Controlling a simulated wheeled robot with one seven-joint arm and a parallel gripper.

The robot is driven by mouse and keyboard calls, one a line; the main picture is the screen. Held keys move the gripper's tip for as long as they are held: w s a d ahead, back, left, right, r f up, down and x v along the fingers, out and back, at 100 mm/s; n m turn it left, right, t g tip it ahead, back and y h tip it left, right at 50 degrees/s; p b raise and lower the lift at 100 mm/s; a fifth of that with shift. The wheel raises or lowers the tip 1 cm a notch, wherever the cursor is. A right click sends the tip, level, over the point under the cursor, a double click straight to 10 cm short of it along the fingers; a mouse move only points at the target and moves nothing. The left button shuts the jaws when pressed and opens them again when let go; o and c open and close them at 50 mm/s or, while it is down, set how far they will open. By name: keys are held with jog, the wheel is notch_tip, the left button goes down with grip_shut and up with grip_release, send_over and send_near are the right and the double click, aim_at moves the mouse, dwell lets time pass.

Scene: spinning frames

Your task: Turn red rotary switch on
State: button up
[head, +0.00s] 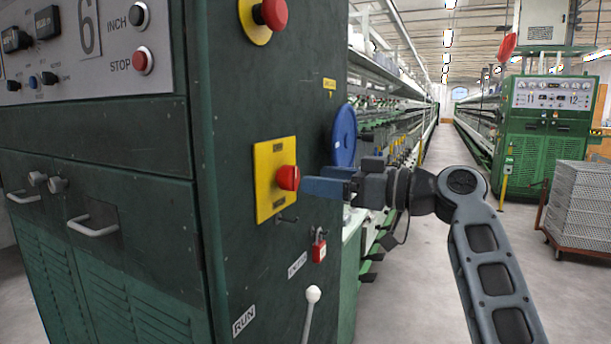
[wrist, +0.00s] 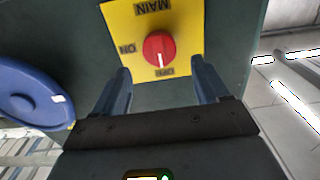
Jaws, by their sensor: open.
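The red rotary switch (head: 288,178) sits on a yellow plate (head: 263,189) on the side of the dark green machine cabinet. My gripper (head: 306,187) is right in front of the switch in the head view, with blue fingers pointing at it. In the wrist view the red knob (wrist: 159,48) lies ahead of and between the open fingertips (wrist: 160,75). The yellow plate (wrist: 118,18) there shows MAIN, ON and OFF lettering, upside down. The fingers look empty; contact with the knob cannot be told.
A red button (head: 270,13) on a yellow round base is above the switch. A red padlock (head: 319,248) hangs below, near a white-knobbed lever (head: 312,295). A blue wheel (head: 344,135) stands behind my gripper, also left in the wrist view (wrist: 30,95).

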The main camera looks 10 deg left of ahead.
aim_at(295, 176)
jog(key=shift+p+x, duration=0.35)
jog(key=shift+x, duration=2.15)
jog(key=c, duration=1)
